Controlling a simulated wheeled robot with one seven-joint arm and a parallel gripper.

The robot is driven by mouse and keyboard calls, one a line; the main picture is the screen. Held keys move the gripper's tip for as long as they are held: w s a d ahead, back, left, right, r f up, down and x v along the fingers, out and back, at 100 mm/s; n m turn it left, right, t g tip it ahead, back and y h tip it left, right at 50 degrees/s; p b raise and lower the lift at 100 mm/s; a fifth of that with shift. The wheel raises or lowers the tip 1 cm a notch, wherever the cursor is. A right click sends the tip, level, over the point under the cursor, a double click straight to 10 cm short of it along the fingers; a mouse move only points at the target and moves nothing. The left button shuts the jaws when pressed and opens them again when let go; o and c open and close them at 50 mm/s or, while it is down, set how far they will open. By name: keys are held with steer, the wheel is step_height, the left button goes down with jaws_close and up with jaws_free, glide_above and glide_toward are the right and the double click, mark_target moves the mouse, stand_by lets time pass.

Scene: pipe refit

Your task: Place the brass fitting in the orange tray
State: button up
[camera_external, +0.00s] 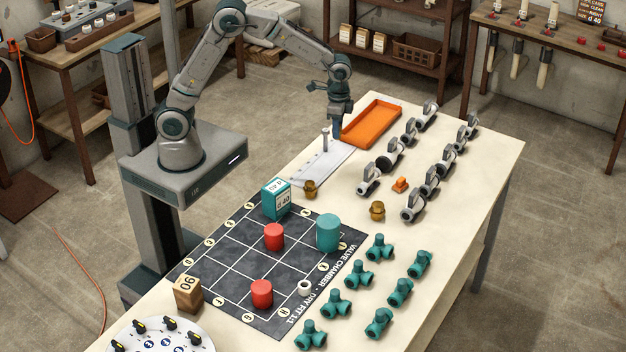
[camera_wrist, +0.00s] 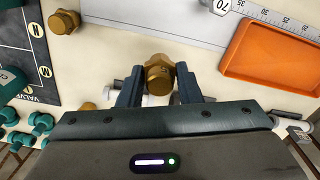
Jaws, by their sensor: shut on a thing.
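My gripper (camera_external: 335,138) is above the table, just left of the orange tray (camera_external: 371,124). In the wrist view my gripper (camera_wrist: 158,88) is shut on a brass fitting (camera_wrist: 159,74), held between the two fingers. In the external view I cannot make out the held fitting. The tray also shows at the right of the wrist view (camera_wrist: 262,78), looking empty and apart from the held fitting. Two other brass fittings stand on the table, one by the dark mat (camera_external: 310,188) and one near the grey clamps (camera_external: 377,210).
A white ruled plate (camera_external: 317,164) lies left of the tray. Grey clamps (camera_external: 429,182) stand in rows at the right, with a small orange piece (camera_external: 400,184) among them. Green pipe fittings (camera_external: 358,274) and the dark grid mat (camera_external: 222,262) with red cylinders fill the near side.

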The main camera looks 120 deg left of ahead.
steer(key=s+a+f, duration=0.1)
steer(key=a+f, duration=0.1)
steer(key=a, duration=0.4)
steer(key=s+a+f+m+p, duration=0.1)
steer(key=s+a+f, duration=0.1)
steer(key=a, duration=0.4)
steer(key=s+a+f+m, duration=0.1)
steer(key=a+f, duration=0.1)
steer(key=a, duration=0.4)
steer(key=shift+s+a+f+p, duration=0.25)
steer(key=shift+a+f+p, duration=0.1)
steer(key=shift+a+p, duration=0.05)
steer(key=shift+f+p, duration=0.45)
steer(key=shift+f, duration=1.6)
steer(key=shift+f, duration=0.25)
steer(key=o, duration=1)
steer(key=shift+c, duration=0.2)
steer(key=shift+o, duration=0.3)
steer(key=shift+r, duration=0.1)
steer(key=shift+r, duration=0.1)
